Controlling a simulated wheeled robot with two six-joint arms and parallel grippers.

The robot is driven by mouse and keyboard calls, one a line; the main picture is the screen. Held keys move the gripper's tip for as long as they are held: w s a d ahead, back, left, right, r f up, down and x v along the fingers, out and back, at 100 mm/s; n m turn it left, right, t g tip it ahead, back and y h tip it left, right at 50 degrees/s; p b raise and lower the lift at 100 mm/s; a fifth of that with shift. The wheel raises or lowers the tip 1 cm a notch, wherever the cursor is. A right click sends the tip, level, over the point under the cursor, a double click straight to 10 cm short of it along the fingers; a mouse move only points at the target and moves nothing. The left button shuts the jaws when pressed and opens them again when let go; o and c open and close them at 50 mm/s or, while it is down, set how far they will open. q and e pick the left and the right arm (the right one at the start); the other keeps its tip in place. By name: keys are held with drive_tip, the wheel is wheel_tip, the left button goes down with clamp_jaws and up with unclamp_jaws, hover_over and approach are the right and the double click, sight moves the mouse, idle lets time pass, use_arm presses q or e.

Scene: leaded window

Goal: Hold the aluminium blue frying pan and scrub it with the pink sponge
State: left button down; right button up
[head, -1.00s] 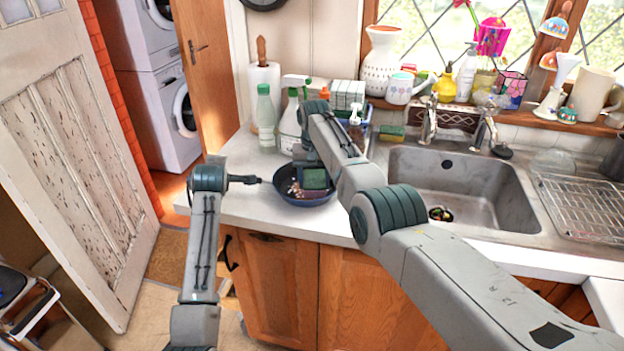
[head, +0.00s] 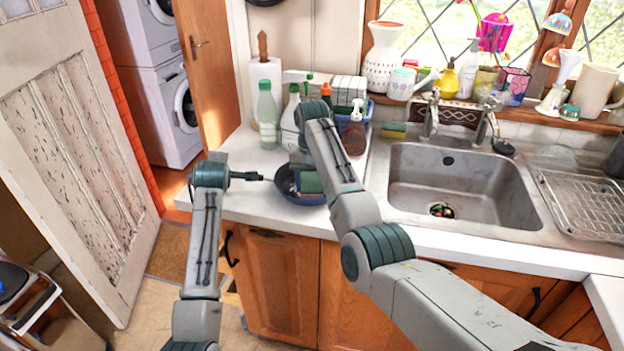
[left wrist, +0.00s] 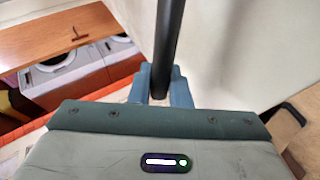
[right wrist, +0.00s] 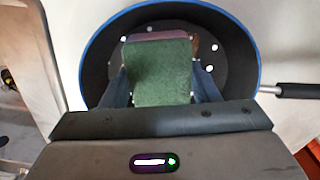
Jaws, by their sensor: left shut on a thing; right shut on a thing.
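The blue frying pan (head: 284,184) is at the counter's front edge in the head view. In the right wrist view its dark inside (right wrist: 100,62) with white specks and its blue rim show. My left gripper (left wrist: 160,88) is shut on the pan's dark handle, which also shows in the right wrist view (right wrist: 296,90). The sponge (right wrist: 160,70) has a green face towards the camera and a thin pink strip at its far edge. My right gripper (right wrist: 162,92) is shut on it, over the pan. The sponge's underside is hidden, so contact with the pan cannot be told.
Bottles (head: 267,112) and a blue caddy (head: 362,118) stand behind the pan. Another sponge (head: 393,130) lies by the sink (head: 455,185). A dish rack (head: 585,200) is at the right. The counter left of the pan (head: 235,205) is mostly bare.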

use_arm(q)
drive_tip(key=shift+a+r, duration=0.1)
drive_tip(key=shift+r, duration=0.05)
use_arm(e)
drive_tip(key=shift+w+d, duration=0.15)
drive_tip(key=shift+w, duration=0.35)
drive_tip(key=shift+w+f, duration=0.1)
drive_tip(key=shift+w, duration=0.45)
drive_tip(key=shift+s, duration=0.6)
drive_tip(key=shift+a, duration=0.6)
drive_tip(key=shift+d, duration=1.15)
drive_tip(key=shift+a, duration=0.55)
drive_tip(key=shift+s, duration=0.45)
drive_tip(key=shift+w, duration=1.1)
drive_tip(key=shift+s+a+f, duration=0.1)
drive_tip(key=shift+s, duration=1.05)
drive_tip(key=shift+w, duration=1.05)
drive_tip(key=shift+s, duration=0.55)
